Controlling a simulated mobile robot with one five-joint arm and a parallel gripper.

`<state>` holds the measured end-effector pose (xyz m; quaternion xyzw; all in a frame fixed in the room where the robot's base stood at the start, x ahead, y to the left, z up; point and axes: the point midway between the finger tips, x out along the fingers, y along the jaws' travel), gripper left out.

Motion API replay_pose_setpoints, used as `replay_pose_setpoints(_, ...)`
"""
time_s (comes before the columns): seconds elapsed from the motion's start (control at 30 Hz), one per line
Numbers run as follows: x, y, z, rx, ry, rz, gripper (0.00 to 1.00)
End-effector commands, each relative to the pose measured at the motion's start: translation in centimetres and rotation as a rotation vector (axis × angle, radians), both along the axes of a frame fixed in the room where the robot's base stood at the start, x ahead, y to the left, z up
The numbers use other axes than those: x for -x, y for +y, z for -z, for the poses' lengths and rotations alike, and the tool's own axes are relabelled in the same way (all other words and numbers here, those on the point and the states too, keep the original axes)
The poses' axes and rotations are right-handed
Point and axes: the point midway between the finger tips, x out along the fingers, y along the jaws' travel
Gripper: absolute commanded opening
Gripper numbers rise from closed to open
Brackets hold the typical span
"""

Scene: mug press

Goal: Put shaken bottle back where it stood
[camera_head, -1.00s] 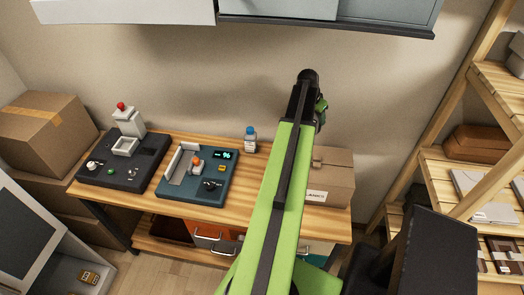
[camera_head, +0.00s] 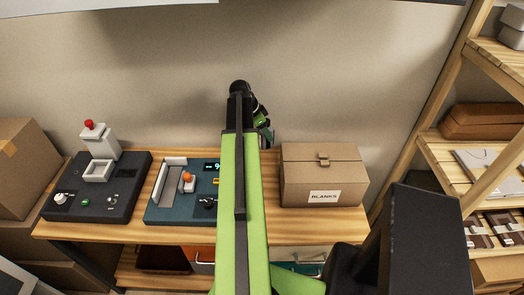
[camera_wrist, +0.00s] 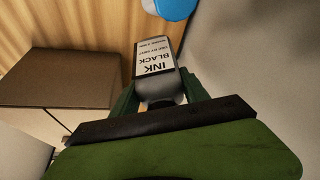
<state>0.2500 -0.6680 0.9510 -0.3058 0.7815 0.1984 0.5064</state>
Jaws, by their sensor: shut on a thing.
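In the wrist view, a bottle with a white label reading INK BLACK (camera_wrist: 156,62) is between the green fingers of my gripper (camera_wrist: 157,82). The gripper is shut on it. In the head view my gripper (camera_head: 263,126) is at the far end of my green arm, above the back of the workbench (camera_head: 130,228), left of the cardboard box. The held bottle is not clear there. A blue rounded cap (camera_wrist: 176,8) shows at the top edge of the wrist view, just beyond the held bottle. My arm hides the bench behind it in the head view.
A closed cardboard box marked BLANKS (camera_head: 323,176) stands at the bench's right end; a box (camera_wrist: 60,78) also shows in the wrist view. A teal machine (camera_head: 183,205) and a dark press (camera_head: 105,190) fill the left. Wooden shelves (camera_head: 470,140) stand at right.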

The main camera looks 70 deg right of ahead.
Motion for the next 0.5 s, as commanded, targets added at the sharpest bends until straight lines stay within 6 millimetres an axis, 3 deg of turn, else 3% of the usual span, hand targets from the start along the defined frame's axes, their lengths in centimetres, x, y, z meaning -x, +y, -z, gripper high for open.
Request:
replay_pose_setpoints(0.03,-0.1,0.1,2.2,0.001,0.001,-0.002,0.0)
replay_pose_setpoints(0.07,-0.2,0.1,2.7,0.0,0.001,-0.003,0.0)
replay_pose_setpoints(0.27,-0.5,0.3,2.9,0.001,0.0,-0.009,0.0)
replay_pose_setpoints(0.5,-0.7,0.4,6.5,0.0,0.0,-0.013,0.0)
